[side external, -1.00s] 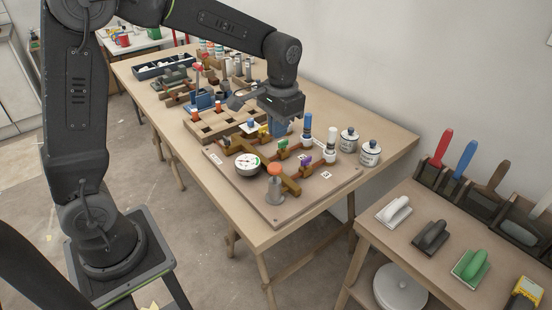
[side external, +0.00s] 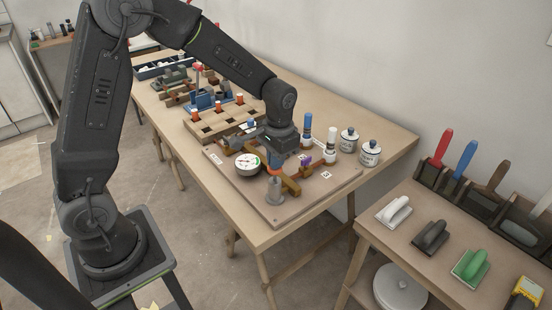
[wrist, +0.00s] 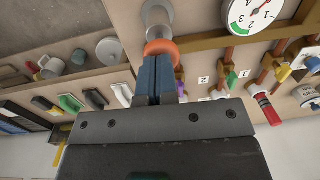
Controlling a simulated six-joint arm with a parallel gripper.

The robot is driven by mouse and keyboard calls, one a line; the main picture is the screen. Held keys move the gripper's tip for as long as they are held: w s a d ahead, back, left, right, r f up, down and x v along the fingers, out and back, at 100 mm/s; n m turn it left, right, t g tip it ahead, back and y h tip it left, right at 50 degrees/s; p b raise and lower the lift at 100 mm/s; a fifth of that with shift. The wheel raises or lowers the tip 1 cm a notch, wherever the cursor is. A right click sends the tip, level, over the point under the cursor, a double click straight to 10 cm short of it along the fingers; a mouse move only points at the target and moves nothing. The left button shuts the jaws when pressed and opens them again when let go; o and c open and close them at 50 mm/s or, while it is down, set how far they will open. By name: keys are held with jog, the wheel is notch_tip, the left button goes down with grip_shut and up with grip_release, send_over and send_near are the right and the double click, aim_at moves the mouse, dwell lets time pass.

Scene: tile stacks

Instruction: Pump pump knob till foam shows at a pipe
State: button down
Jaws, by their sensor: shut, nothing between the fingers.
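The orange pump knob (wrist: 160,47) sits on top of a grey metal pump cylinder (wrist: 157,16) in the wrist view. In the side view the pump cylinder (side external: 275,192) stands at the near corner of a board. My gripper (wrist: 157,57) is shut and empty, with its blue fingertips at the knob's edge. I cannot tell whether they touch it. A round gauge (wrist: 255,10) with a green and red dial is beside the pump. Brown pipes (wrist: 228,54) with coloured valve handles, including a green one (wrist: 231,80), run along the board. My gripper hides part of them.
The board (side external: 322,187) lies at the table's near end. Two lidded jars (side external: 370,154) and upright blue-topped and white bottles (side external: 330,146) stand behind it. A wooden rack (side external: 215,120) is to the left. A side table with trowels (side external: 430,236) is at the right.

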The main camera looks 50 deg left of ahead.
jog(key=shift+f, duration=1.55)
notch_tip(320, 180, up, 14)
jog(key=shift+w+d+r, duration=0.2)
jog(key=shift+d+r, duration=0.05)
jog(key=shift+d, duration=0.1)
jog(key=s+d+r+t, duration=0.1)
jog(key=s+r+t, duration=0.1)
jog(key=s, duration=0.8)
jog(key=s+d+r+t, duration=0.1)
jog(key=s+r+t, duration=0.1)
jog(key=s, duration=0.7)
jog(key=shift+s+d+r+t+h, duration=0.2)
jog(key=shift+s+r+t+h, duration=0.15)
jog(key=shift+t, duration=0.55)
jog(key=shift+w+r, duration=0.15)
